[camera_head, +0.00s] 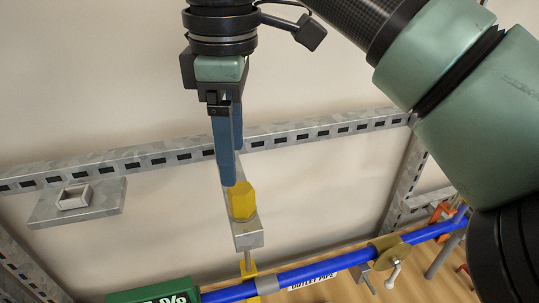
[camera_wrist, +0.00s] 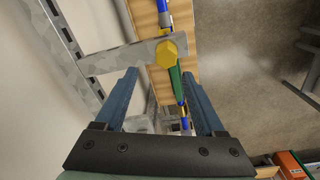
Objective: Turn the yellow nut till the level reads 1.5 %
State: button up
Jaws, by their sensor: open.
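The yellow nut (camera_head: 242,201), a hexagonal piece, sits on the end of a grey bracket arm (camera_head: 249,239) in the head view. The wrist view shows the nut (camera_wrist: 171,50) from above, beyond my fingertips. My gripper (camera_head: 232,172) points down with its blue fingers apart and nothing between them.
A blue pipe (camera_head: 318,270) labelled as outlet runs below the nut, with a brass-coloured fitting (camera_head: 384,255) at right. A slotted metal rail (camera_head: 300,133) crosses behind my gripper. A grey plate with a square socket (camera_head: 76,202) is at left. A pale wall stands behind.

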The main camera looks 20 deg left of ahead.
aim_at(240, 189)
jog(key=shift+s+d+r, duration=0.15)
jog(key=shift+d+r, duration=0.2)
jog(key=shift+d, duration=0.25)
jog(key=shift+f, duration=0.3)
jog(key=f, duration=0.4)
jog(key=f+p, duration=0.1)
jog(key=f, duration=0.2)
jog(key=shift+a, duration=0.25)
grip_shut()
